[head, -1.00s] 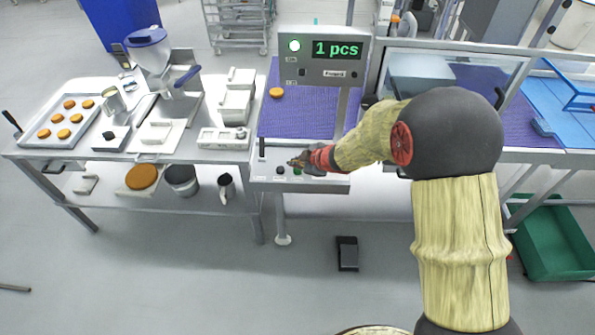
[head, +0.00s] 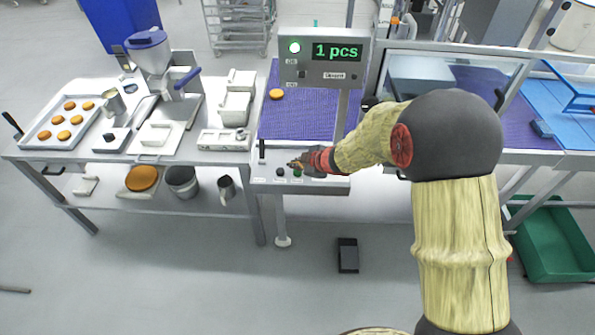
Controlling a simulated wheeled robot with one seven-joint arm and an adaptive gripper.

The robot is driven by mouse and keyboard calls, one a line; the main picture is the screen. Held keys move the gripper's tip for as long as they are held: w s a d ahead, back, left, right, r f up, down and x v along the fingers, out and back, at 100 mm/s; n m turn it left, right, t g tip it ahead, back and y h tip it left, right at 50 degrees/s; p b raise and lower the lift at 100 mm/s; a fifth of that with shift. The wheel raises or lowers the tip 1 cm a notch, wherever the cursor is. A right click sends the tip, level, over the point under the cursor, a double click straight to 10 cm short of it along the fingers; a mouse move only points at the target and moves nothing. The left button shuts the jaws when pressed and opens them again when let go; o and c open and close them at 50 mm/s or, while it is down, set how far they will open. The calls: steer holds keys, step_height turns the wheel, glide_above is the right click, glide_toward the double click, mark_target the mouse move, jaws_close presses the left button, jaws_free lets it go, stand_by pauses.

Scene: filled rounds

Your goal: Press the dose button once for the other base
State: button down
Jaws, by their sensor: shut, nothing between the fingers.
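My gripper (head: 297,163) is shut and empty. It is low over the grey control panel (head: 318,184) at the front end of the purple belt, right by the buttons. A dark button (head: 280,171) and a green button (head: 297,173) show just below its fingertips. Their labels are too small to read, and I cannot tell whether the fingers touch a button.
A steel table (head: 100,152) on the left carries a tray (head: 40,135) of several round bases, a hopper machine (head: 150,50) and white containers. A black foot pedal (head: 347,255) lies on the floor. A clear guard (head: 440,68) stands to the right of the display.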

mark_target(296, 172)
steer(key=shift+f, duration=0.4)
steer(key=shift+f+b, duration=0.5)
steer(key=shift+f, duration=0.1)
stand_by(1.2)
steer(key=shift+r, duration=0.15)
steer(key=shift+r+p, duration=0.9)
steer(key=shift+p, duration=0.3)
step_height(296, 172, up, 5)
steer(key=p, duration=0.5)
